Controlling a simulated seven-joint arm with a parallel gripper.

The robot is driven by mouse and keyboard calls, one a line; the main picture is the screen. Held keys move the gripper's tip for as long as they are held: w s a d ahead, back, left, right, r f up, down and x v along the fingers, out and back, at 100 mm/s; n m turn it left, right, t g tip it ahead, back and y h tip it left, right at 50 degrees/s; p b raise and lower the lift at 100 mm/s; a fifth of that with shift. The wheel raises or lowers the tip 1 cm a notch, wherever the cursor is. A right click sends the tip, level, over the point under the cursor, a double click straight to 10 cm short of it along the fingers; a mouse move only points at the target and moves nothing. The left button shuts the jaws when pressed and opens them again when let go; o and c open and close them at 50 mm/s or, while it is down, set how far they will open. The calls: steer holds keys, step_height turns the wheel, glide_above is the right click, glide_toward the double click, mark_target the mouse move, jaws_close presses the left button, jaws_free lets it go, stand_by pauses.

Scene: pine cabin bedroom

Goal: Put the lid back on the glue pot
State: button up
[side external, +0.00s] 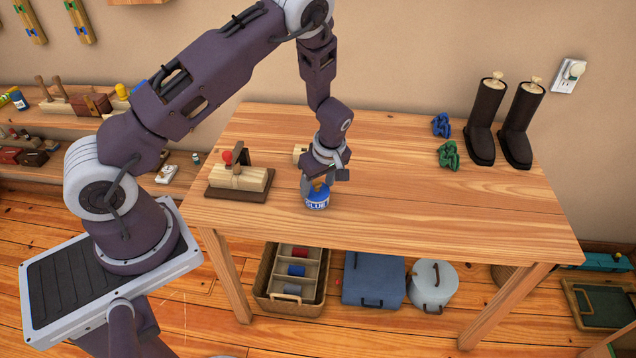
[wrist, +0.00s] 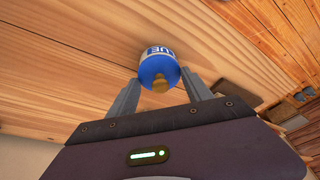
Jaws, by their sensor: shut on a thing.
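The glue pot (side external: 317,204), with a blue and white "GLUE" label, stands upright on the wooden table below my gripper (side external: 322,181). Its label also shows in the wrist view (wrist: 157,51). The blue domed lid (wrist: 158,68) with a tan knob (wrist: 160,86) is between my fingers (wrist: 161,82), in line with the pot. My gripper is shut on the lid. The lid looks to be at the pot's top, with no clear gap; I cannot tell whether it is fully seated. In the side view my fingers partly hide the lid.
A wooden block with a red knob on a dark base (side external: 238,181) stands left of the pot. A small pale wooden piece (side external: 299,152) is behind my gripper. Blue (side external: 441,125) and green (side external: 448,155) figures and dark boots (side external: 487,120) stand farther right. The table's front right is clear.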

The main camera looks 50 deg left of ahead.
stand_by(0.3)
steer(key=o, duration=1.4)
steer(key=shift+o, duration=0.5)
steer(key=shift+o, duration=1.3)
steer(key=shift+r, duration=0.1)
steer(key=shift+r, duration=3.4)
steer(key=shift+c, duration=0.4)
